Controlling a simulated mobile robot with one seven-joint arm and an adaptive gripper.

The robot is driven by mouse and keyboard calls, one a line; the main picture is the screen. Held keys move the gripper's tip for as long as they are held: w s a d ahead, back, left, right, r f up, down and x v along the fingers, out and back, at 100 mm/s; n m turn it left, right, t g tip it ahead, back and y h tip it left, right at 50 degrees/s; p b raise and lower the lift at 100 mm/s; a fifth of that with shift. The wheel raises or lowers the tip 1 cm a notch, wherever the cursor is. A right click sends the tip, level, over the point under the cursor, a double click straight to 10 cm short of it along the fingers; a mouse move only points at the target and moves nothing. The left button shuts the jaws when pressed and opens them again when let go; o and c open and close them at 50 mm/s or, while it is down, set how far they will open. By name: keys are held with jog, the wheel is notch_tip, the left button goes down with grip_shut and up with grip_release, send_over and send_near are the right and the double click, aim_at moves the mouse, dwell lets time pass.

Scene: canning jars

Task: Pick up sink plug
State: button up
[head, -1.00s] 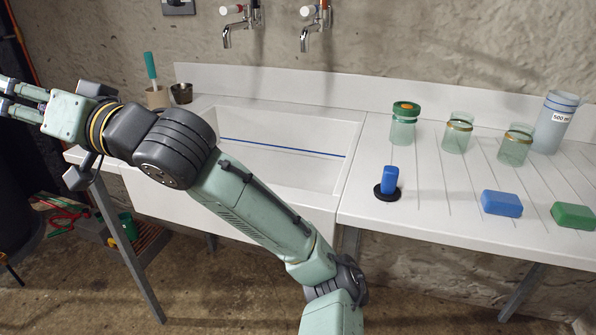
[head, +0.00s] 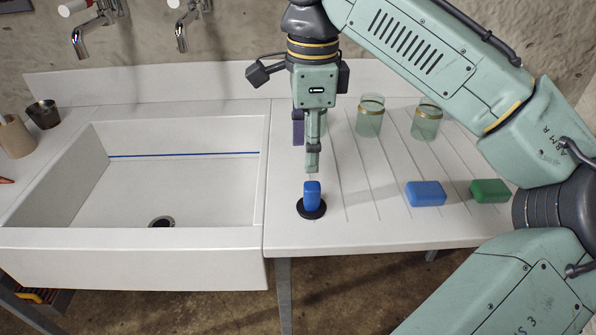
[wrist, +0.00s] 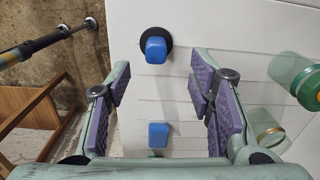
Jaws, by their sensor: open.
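The sink plug (head: 312,200) stands on the white drainboard, right of the basin. It has a black round base and an upright blue grip. In the wrist view the plug (wrist: 156,50) lies ahead of the fingertips, roughly between their lines. My gripper (head: 312,168) points down above the plug in the head view, with a small gap to its blue top. In the wrist view my gripper (wrist: 158,80) is open, its purple-padded fingers wide apart and empty.
A blue block (head: 426,193) and a green block (head: 490,190) lie to the right on the drainboard. Glass jars (head: 370,115) (head: 426,118) stand behind. The sink basin (head: 190,240) is to the left, with a drain hole (head: 161,221). The drainboard's front edge is close to the plug.

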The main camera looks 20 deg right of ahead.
aim_at(312, 186)
jog(key=shift+d, duration=0.25)
jog(key=shift+w+f, duration=0.1)
jog(key=shift+f, duration=0.3)
jog(key=f, duration=0.3)
jog(key=shift+s+f, duration=0.3)
jog(key=shift+s+f+p, duration=0.1)
jog(key=shift+f+p, duration=0.9)
jog(key=shift+f, duration=2.1)
jog(key=shift+c, duration=0.3)
grip_shut()
